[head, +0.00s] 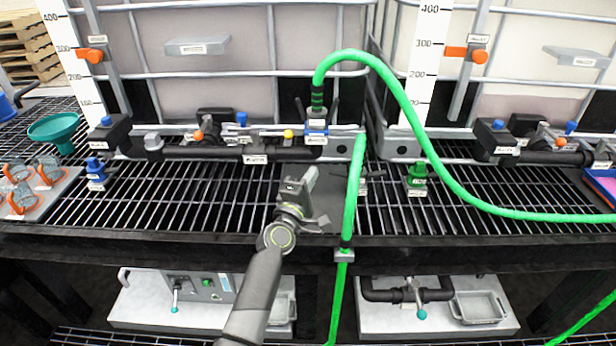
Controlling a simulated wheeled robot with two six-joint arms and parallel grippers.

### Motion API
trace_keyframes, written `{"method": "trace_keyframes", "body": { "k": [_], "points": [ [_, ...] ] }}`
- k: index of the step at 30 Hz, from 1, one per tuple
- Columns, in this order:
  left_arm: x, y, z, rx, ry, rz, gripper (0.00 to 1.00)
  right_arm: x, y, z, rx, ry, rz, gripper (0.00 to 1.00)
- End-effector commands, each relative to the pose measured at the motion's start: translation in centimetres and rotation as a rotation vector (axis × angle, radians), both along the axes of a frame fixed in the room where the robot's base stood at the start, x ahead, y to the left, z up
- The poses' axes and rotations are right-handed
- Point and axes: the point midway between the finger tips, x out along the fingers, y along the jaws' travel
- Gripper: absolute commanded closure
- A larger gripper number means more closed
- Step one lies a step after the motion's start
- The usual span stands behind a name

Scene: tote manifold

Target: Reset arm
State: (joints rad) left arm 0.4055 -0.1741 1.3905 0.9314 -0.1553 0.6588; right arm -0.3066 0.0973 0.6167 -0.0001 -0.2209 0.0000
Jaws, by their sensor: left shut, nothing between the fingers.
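My left gripper (309,178) is in the middle of the view, over the black grated shelf (225,205). It is shut and empty, apart from the manifold pipe behind it. My left arm reaches up to it from the bottom edge. A green hose (400,98) arches from a blue-collared coupling (317,128) just above the gripper and runs off to the right. A vertical green hose section (351,190) hangs just right of the gripper; I cannot tell the gap between them. My right gripper is not in view.
Black manifold pipes (220,152) with blue, orange and yellow handles run along the back, before caged totes (205,75). Glass cups (48,170) and a teal funnel (53,130) stand at left. A green fitting (417,176) stands right. Grating around the gripper's left is clear.

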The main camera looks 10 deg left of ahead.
Motion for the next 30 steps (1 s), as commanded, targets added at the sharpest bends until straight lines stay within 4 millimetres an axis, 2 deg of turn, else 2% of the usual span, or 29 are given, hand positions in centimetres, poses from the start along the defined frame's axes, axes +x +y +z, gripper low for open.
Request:
{"method": "trace_keyframes", "body": {
  "k": [6, 10, 14, 17, 20, 24, 26, 27, 30],
  "points": [
    [0.0, 0.0, 0.0, 0.0, 0.0, 0.0, 1.0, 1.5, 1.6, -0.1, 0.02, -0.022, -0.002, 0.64],
    [-0.2, 0.1, -0.2, 0.01, 0.002, -0.002, 1.0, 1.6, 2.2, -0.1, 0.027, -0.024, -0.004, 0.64],
    [-2.0, 1.2, -1.9, 0.124, 0.018, -0.023, 1.0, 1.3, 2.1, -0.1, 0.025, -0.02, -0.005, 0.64],
    [-5.2, 2.9, -4.7, 0.314, 0.055, -0.063, 1.0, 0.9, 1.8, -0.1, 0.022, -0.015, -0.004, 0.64],
    [-9.7, 5.1, -8.1, 0.561, 0.118, -0.121, 1.0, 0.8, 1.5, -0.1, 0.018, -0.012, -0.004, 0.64],
    [-17.0, 8.8, -12.7, 0.901, 0.245, -0.219, 1.0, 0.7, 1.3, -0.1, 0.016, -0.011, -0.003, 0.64],
    [-20.5, 10.6, -14.3, 1.039, 0.312, -0.266, 1.0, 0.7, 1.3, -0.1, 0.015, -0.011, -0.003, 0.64],
    [-22.9, 11.8, -15.2, 1.126, 0.361, -0.3, 1.0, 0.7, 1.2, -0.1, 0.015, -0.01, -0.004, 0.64],
    [-28.4, 14.7, -16.7, 1.309, 0.476, -0.382, 1.0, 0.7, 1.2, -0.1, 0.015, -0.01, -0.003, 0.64]
  ]
}}
